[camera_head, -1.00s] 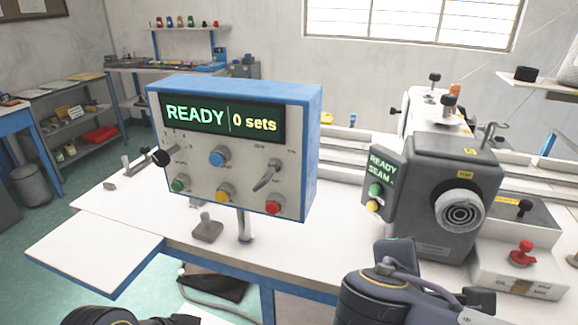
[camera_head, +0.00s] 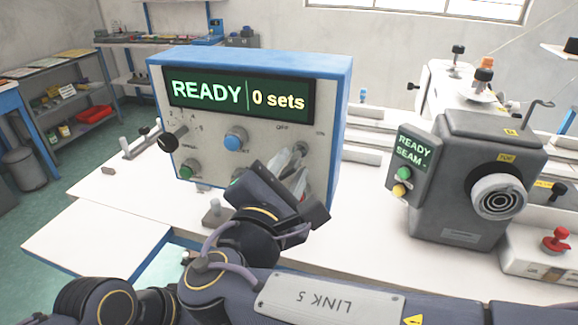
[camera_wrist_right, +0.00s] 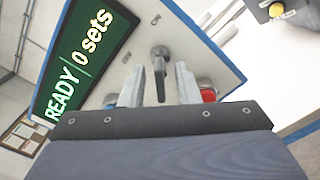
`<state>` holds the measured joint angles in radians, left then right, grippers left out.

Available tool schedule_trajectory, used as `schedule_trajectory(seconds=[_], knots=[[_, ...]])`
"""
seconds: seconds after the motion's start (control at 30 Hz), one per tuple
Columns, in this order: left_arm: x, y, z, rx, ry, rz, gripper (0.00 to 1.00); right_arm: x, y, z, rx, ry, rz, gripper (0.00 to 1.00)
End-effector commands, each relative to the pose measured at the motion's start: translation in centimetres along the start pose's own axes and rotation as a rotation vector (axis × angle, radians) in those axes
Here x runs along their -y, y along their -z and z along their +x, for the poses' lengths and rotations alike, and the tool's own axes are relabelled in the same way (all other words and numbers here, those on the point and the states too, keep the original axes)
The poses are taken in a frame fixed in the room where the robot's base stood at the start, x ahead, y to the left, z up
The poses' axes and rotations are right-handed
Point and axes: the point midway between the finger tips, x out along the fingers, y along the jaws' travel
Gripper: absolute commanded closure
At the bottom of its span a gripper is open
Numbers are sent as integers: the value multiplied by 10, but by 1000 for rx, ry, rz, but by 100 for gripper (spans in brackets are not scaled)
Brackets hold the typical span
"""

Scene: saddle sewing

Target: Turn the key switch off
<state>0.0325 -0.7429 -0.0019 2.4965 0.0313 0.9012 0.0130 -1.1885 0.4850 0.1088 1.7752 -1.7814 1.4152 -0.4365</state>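The control box (camera_head: 330,110) has a lit display (camera_head: 240,97) reading "READY | 0 sets". The key switch (camera_head: 300,150) is at the right of its face, below the OFF and ON labels, and my right gripper (camera_head: 290,168) partly covers it. In the right wrist view the key switch (camera_wrist_right: 160,62) stands between the two spread fingers of my right gripper (camera_wrist_right: 160,72). Gaps show on both sides of it, so the fingers do not appear to grip it. My left gripper is not in view; only dark arm parts show at the lower left.
A black knob (camera_head: 168,141), blue button (camera_head: 235,138) and green button (camera_head: 188,170) share the panel. A red button (camera_wrist_right: 208,95) lies close beside one finger. The sewing machine (camera_head: 470,180) with its small screen stands right of the box. White tabletop (camera_head: 365,235) is clear between them.

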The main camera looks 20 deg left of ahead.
Motion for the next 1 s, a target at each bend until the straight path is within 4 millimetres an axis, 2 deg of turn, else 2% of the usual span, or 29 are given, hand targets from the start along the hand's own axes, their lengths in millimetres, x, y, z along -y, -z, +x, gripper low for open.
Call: schedule_trajectory(seconds=[0.3, 0.53, 1.0], knots=[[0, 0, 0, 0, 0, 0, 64, 0, 0, 4, -1, -1, 0, 71], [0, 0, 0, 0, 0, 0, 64, 0, 0, 4, -1, 0, 0, 100], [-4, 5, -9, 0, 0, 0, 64, -2, -1, 4, -2, 0, -76, 100]])
